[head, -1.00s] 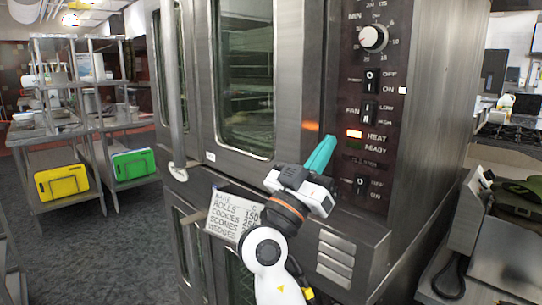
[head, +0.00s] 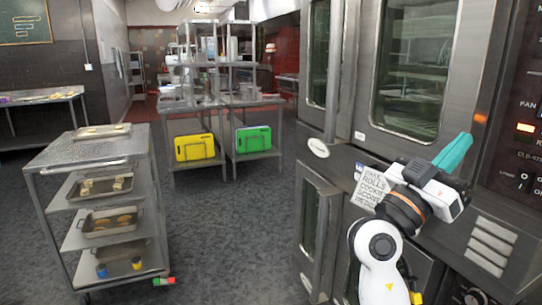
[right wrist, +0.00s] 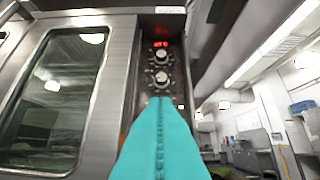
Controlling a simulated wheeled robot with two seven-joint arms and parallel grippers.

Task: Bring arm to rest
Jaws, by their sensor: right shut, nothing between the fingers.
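My right arm rises from the bottom right of the head view. Its gripper (head: 458,146) has teal fingers pressed together, with nothing between them. It is in front of the steel oven (head: 345,142), close to the control panel (head: 516,110). In the right wrist view the shut teal fingers (right wrist: 160,105) point up toward the panel's dials (right wrist: 160,68) and red display. I cannot tell the exact gap to the oven. My left gripper does not show.
A steel trolley (head: 88,153) with trays of food stands at the left. Steel shelves with a yellow board (head: 194,148) and a green board (head: 253,140) stand further back. A paper list (head: 371,187) hangs by the oven. The grey floor (head: 235,235) between trolley and oven is open.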

